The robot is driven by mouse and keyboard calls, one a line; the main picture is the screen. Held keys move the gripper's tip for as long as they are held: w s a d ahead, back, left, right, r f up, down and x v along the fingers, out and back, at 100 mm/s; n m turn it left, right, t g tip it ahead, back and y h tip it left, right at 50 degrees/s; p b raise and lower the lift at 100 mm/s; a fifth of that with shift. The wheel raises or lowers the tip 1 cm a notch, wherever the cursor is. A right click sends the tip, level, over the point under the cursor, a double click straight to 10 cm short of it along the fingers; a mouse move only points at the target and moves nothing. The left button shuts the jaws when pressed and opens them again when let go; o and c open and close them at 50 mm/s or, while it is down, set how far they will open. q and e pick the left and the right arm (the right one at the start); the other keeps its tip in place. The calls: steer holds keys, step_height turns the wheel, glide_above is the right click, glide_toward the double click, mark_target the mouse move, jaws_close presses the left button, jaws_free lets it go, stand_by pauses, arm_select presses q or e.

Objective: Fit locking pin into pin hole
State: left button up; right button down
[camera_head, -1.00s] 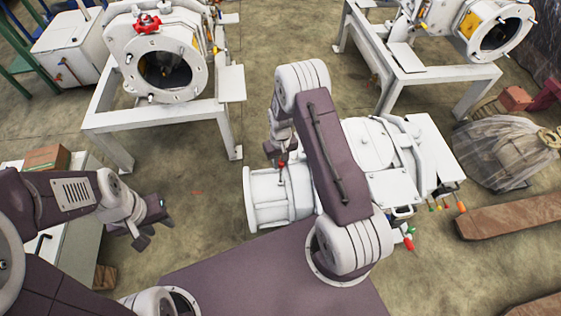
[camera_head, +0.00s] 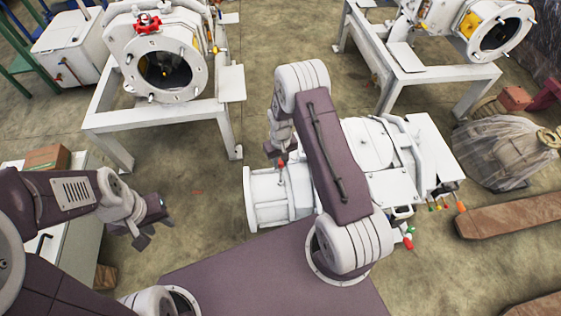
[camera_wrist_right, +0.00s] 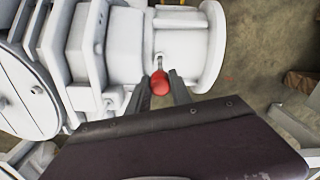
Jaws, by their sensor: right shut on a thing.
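My right gripper (camera_wrist_right: 160,86) is shut on the locking pin (camera_wrist_right: 160,84), which has a round red head. Its thin metal shank points away from the fingers toward the white cylindrical pipe (camera_wrist_right: 118,48). The shank's far end is at or just above the pipe's surface beside the wide flange; I cannot tell how far it is in, and the pin hole itself is not clearly seen. My left gripper (camera_head: 152,226) is open and empty at the left.
The pipe belongs to a white vacuum machine (camera_head: 370,150) with coloured handles at its right. White stands (camera_head: 110,125) with round-ported chambers are behind. A wooden beam (camera_head: 515,213) and a wrapped part (camera_head: 505,150) lie on the right. Floor left of the pipe is clear.

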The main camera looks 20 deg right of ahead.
mark_target(280, 171)
stand_by(0.4)
steer(key=shift+f, duration=0.4)
steer(key=shift+f+b, duration=4.25)
steer(key=shift+f, duration=1.35)
steer(key=c, duration=1.1)
jaws_free()
step_height(280, 171, up, 9)
steer(key=p, duration=0.3)
